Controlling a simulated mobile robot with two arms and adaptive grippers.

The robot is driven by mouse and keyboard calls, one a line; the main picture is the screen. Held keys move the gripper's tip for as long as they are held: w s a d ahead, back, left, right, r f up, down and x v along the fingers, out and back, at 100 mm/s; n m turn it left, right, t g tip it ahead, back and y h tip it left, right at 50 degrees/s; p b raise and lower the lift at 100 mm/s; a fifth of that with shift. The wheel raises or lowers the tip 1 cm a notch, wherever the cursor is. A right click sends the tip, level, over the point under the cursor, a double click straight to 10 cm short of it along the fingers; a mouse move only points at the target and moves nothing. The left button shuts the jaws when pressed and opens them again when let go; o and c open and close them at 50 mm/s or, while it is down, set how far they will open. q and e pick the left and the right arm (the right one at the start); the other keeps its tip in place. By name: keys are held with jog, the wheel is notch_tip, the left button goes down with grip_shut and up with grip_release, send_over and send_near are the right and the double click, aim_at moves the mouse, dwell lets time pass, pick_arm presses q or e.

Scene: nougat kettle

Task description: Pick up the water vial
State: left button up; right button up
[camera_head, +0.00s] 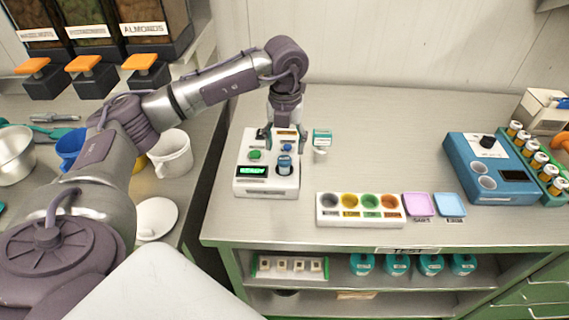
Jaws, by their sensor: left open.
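A small vial with a blue band (284,164) stands upright in the front right of a white device (262,184) with a lit green display. It looks like the water vial, but its label is too small to read. My left gripper (284,137) points down over the back of the device, just behind the vial. It is open, and I see nothing held in it. Its fingers partly hide the back of the device. I cannot tell whether they touch it. My right gripper is out of view.
A small white cup (320,155) and a teal-labelled box (322,137) stand just right of the device. A rack with coloured wells (361,217) lies at the front. A blue device (488,194) stands at the right. The bench's middle back is clear.

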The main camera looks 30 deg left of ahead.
aim_at(284, 159)
pick_arm(q)
jog(key=shift+f, duration=0.65)
jog(key=shift+w+f+p, duration=0.1)
jog(key=shift+f+p, duration=0.15)
jog(key=shift+p, duration=0.1)
jog(key=f, duration=0.1)
jog(key=f+p, duration=0.1)
jog(key=f, duration=0.1)
jog(key=shift+w+a+f+p, duration=0.25)
jog(key=shift+a+f+p, duration=0.1)
jog(key=shift+f, duration=0.55)
jog(key=c, duration=1.2)
jog(key=shift+c, duration=0.2)
jog(key=shift+r, duration=0.1)
